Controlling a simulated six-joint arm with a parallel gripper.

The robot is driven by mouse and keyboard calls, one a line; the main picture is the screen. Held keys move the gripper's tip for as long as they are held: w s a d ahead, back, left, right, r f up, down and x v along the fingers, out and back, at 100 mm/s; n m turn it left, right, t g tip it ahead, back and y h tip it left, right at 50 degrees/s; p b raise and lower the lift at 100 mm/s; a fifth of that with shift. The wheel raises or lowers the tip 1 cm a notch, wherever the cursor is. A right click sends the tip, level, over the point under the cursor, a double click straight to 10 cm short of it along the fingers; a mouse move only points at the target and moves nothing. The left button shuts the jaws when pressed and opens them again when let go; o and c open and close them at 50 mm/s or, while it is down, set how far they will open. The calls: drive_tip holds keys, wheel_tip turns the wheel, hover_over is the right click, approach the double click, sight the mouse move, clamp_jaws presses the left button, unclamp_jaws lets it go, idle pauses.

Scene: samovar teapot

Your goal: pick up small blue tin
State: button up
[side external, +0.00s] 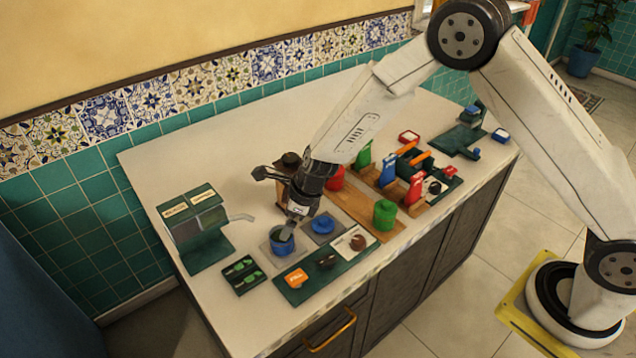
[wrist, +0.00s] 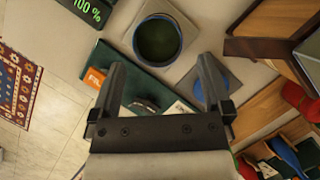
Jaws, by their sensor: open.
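The small blue tin (side external: 281,246) stands open, without its lid, on a grey square pad at the left part of the counter. In the wrist view, the blue tin (wrist: 175,52) shows its round rim and a dark green inside, just beyond my fingertips. A blue lid (side external: 322,224) lies on another grey pad to its right; the right finger partly hides it in the wrist view. My gripper (side external: 292,224) points down right over the tin and covers part of it in the side view. In the wrist view, my gripper (wrist: 163,72) has its fingers wide apart with nothing between them.
A dark green tray (side external: 322,273) with an orange box (side external: 296,278) lies in front. A green display block (side external: 243,275) and a green machine (side external: 200,228) with a spout stand left. A green tin (side external: 384,214) and red tin (side external: 335,178) are right. The counter's back left is clear.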

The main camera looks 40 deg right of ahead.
drive_tip(key=shift+f, duration=0.1)
drive_tip(key=shift+x, duration=1.2)
drive_tip(key=shift+f, duration=0.1)
drive_tip(key=shift+x, duration=2.55)
drive_tip(key=shift+s+a, duration=0.1)
drive_tip(key=c, duration=1.3)
drive_tip(key=shift+o, duration=0.2)
